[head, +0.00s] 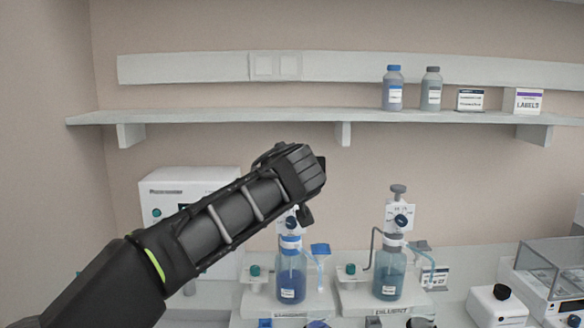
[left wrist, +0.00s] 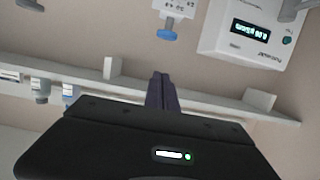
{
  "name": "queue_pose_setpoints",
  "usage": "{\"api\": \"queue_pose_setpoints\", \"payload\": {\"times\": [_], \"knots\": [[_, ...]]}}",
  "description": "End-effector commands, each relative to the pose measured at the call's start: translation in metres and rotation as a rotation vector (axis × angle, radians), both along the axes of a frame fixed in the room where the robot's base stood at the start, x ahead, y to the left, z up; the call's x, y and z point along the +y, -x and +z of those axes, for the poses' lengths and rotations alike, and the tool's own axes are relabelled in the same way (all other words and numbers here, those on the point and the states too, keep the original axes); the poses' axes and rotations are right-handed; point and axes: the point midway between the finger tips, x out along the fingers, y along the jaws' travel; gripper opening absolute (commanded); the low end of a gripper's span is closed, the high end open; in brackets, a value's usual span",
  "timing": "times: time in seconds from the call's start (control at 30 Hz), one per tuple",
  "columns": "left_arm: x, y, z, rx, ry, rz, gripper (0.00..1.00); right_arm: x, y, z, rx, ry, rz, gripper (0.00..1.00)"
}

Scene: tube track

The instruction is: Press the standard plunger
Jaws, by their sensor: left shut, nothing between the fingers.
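The standard dispenser is a blue-liquid bottle (head: 291,275) with a white head, and my left arm covers its top in the head view. Its plunger, a stem with a blue cap (left wrist: 167,35), shows in the upside-down left wrist view, below its white head plate (left wrist: 173,8). My left gripper (left wrist: 160,76) is shut and empty. Its fingertips appear apart from the cap in that picture; the exact gap is unclear. In the head view the end of my left arm is in front of and above this dispenser, and the fingertips are mostly hidden. My right gripper is not in view.
The diluent dispenser (head: 389,276) with a grey plunger (head: 398,189) stands close to the right. A white instrument with a display (left wrist: 250,30) is on the left, partly behind my arm. A wall shelf (head: 220,116) runs above. A glass-sided box (head: 553,268) is far right.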

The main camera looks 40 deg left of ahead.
Motion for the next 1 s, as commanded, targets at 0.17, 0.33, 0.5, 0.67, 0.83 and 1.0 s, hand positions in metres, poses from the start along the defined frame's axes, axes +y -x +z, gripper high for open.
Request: {"api": "queue_pose_setpoints", "payload": {"times": [0.17, 0.33, 0.5, 0.67, 0.83, 1.0], "knots": [[0.021, -0.027, -0.004, 0.004, -0.001, 0.001, 0.00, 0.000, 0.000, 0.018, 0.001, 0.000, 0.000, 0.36], [0.041, -0.054, -0.013, 0.003, 0.001, 0.002, 0.00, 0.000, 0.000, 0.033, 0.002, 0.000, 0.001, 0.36], [0.042, -0.055, -0.042, 0.002, -0.001, 0.000, 0.00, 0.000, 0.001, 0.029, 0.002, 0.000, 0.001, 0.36], [0.042, -0.055, -0.054, 0.001, -0.001, 0.001, 0.00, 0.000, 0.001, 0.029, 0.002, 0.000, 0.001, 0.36], [0.042, -0.055, -0.057, -0.001, 0.000, 0.000, 0.00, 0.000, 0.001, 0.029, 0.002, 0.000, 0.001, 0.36], [0.042, -0.055, -0.057, -0.001, 0.000, 0.000, 0.00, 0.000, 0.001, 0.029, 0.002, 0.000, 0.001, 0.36]]}}
